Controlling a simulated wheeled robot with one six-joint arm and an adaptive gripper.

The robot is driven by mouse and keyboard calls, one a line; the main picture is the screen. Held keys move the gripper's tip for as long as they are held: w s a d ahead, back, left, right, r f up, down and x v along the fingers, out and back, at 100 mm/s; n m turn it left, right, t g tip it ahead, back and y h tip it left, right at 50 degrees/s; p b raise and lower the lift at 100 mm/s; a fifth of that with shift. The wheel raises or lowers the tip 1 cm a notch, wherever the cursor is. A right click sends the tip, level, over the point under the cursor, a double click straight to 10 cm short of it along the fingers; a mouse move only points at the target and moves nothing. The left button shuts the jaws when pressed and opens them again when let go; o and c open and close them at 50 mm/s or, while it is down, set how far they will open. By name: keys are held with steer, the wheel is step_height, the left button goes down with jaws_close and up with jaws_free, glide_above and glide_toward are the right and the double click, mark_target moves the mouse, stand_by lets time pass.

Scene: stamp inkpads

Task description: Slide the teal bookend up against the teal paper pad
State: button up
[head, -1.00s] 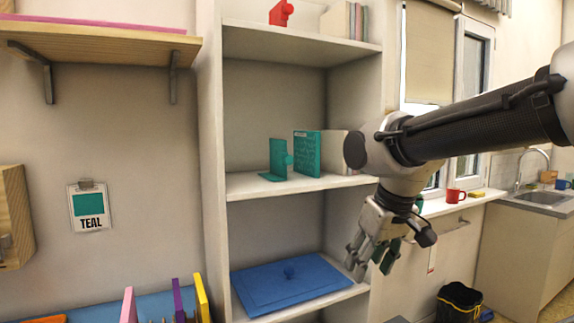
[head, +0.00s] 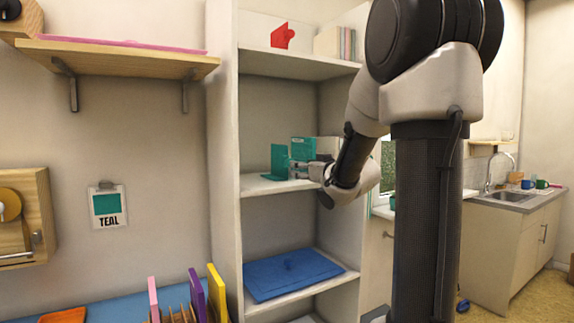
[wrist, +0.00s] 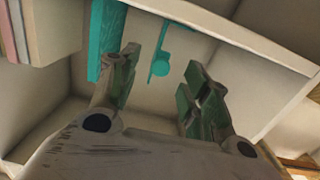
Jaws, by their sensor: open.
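The teal bookend (head: 278,160) stands upright on the middle shelf in the head view, its flat foot toward the left. The teal paper pad (head: 303,146) stands to its right, partly hidden by my gripper (head: 296,168). In the wrist view the bookend (wrist: 163,36) has a round knob and is apart from the pad (wrist: 102,38), with a gap between them. My gripper (wrist: 163,60) is open there, its fingers on either side of the knob's line. I cannot tell whether they touch anything. One finger overlaps the pad's edge in that view.
Pale books (head: 327,147) stand beside the pad. The middle shelf (head: 252,188) is bare left of the bookend. A red bookend (head: 281,37) is on the shelf above, and a blue flat box (head: 290,277) lies on the one below. A TEAL sign (head: 108,206) hangs at left.

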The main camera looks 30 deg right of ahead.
steer(key=shift+t, duration=0.3)
steer(key=w, duration=0.5)
steer(key=w+r, duration=0.1)
steer(key=w, duration=0.2)
steer(key=shift+a+r, duration=0.1)
steer(key=shift+a, duration=0.25)
